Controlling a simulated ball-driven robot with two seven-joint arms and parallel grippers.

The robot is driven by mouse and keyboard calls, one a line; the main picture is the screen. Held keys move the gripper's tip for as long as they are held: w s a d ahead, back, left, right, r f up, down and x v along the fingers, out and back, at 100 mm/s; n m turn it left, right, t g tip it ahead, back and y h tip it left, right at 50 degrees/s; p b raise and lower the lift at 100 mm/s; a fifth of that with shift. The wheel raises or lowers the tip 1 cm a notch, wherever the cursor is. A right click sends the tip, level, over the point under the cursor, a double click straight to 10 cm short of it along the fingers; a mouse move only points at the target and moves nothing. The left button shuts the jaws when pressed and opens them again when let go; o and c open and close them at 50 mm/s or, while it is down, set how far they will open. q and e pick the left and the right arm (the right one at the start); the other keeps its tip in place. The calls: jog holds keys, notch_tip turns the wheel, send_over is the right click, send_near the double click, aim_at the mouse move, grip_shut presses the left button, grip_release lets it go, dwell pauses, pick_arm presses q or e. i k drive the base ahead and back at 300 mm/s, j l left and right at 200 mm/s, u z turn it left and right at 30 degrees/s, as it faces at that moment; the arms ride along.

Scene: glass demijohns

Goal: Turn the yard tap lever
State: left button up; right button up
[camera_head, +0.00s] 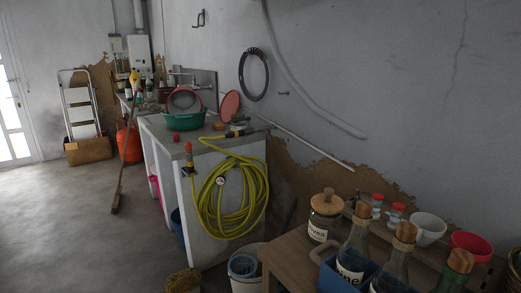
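I cannot tell for sure which fitting is the yard tap. A small upright fitting with an orange top (188,148) stands at the front corner of the sink block; a lever on it is too small to make out. A coiled yellow hose (228,200) hangs on the block's front, with a round pale dial or disc among its coils. A grey wall tap (180,72) shows above the green basin (183,118), also too small to show its lever position. Neither of my grippers is in view.
A wooden table (276,254) with a jar (325,216), corked bottles (355,247) and cups stands at the front right. A white bucket (245,268) sits beside it. A broom (121,177) leans near the block. The concrete floor (60,220) at left is clear.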

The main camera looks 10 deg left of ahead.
aim_at(249, 118)
jog(key=i+u, duration=0.2)
jog(key=i, duration=0.2)
jog(key=i+l+u, duration=0.2)
jog(key=i, duration=0.2)
jog(key=k+u, duration=0.4)
jog(key=k+j+u, duration=0.2)
jog(key=u, duration=0.25)
jog(key=i+j+u, duration=0.55)
jog(key=u, duration=0.2)
jog(key=i+u, duration=0.35)
jog(key=i+z, duration=0.25)
jog(key=i, duration=0.3)
jog(key=i+z, duration=0.25)
jog(key=i, duration=0.3)
jog(key=i+j+z, duration=0.15)
jog(key=i+z, duration=0.15)
jog(key=i, duration=0.2)
jog(key=i+j+z, duration=0.25)
jog(key=i, duration=0.25)
jog(key=i+l+z, duration=0.1)
jog(key=i+z, duration=0.3)
jog(key=i+j+z, duration=0.1)
jog(key=i+z, duration=0.3)
jog(key=i+j+z, duration=0.2)
jog(key=i+z, duration=0.15)
jog(key=i, duration=0.2)
jog(key=i+j+z, duration=0.4)
jog(key=l, duration=0.1)
